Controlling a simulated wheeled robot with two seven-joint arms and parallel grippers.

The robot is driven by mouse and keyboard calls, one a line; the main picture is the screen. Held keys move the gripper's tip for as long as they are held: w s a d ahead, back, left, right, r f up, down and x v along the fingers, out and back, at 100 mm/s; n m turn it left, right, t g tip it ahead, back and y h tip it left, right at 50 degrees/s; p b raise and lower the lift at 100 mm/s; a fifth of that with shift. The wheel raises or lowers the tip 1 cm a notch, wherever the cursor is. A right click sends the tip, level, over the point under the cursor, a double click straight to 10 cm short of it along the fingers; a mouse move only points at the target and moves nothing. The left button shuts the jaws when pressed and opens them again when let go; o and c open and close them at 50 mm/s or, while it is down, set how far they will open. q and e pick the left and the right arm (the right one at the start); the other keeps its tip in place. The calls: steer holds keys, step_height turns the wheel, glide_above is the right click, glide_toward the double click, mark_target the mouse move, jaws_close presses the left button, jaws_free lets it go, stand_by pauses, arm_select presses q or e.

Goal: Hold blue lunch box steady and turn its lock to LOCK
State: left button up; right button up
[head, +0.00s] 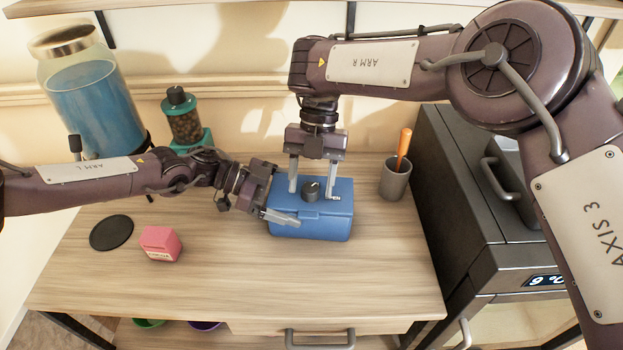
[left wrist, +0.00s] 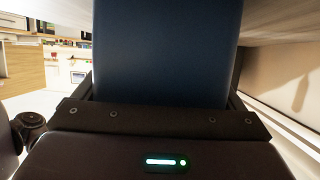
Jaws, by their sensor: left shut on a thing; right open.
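The blue lunch box (head: 325,222) stands on the wooden table, right of its middle. It also fills the upper middle of the left wrist view (left wrist: 165,50). A round dark lock knob (head: 311,190) with a light mark sits on its lid; I cannot read any lettering. My left gripper (head: 284,199) is shut on the box from its left side, one finger along the front and the other mostly hidden behind. My right gripper (head: 314,192) points down from above, open, with its fingers on either side of the knob and apart from it.
A grey cup (head: 395,181) with an orange-handled tool stands right of the box, beside a dark appliance (head: 465,180). A pink box (head: 160,244) and black disc (head: 111,233) lie at left. A jar (head: 184,122) and water dispenser (head: 92,100) stand behind my left arm. The front table is clear.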

steer(key=m, duration=0.2)
steer(key=m+y, duration=0.1)
steer(key=m+t+y, duration=0.1)
steer(key=m, duration=0.1)
steer(key=shift+s+d+m, duration=0.15)
steer(key=shift+d+m, duration=0.1)
steer(key=shift+m, duration=0.05)
steer(key=m+t, duration=0.1)
steer(key=m, duration=0.1)
steer(key=m+y, duration=0.1)
steer(key=m, duration=0.2)
steer(key=shift+s+d+t, duration=0.1)
steer(key=shift+s+t, duration=0.05)
steer(key=shift+t, duration=0.25)
steer(key=v, duration=1.2)
steer(key=r+n+t+h, duration=0.1)
steer(key=h, duration=0.3)
glide_above(308, 185)
steer(key=shift+h, duration=0.3)
steer(key=f, duration=1.1)
steer(key=shift+s+d+f, duration=0.2)
steer(key=shift+s+f, duration=0.1)
steer(key=shift+f, duration=0.1)
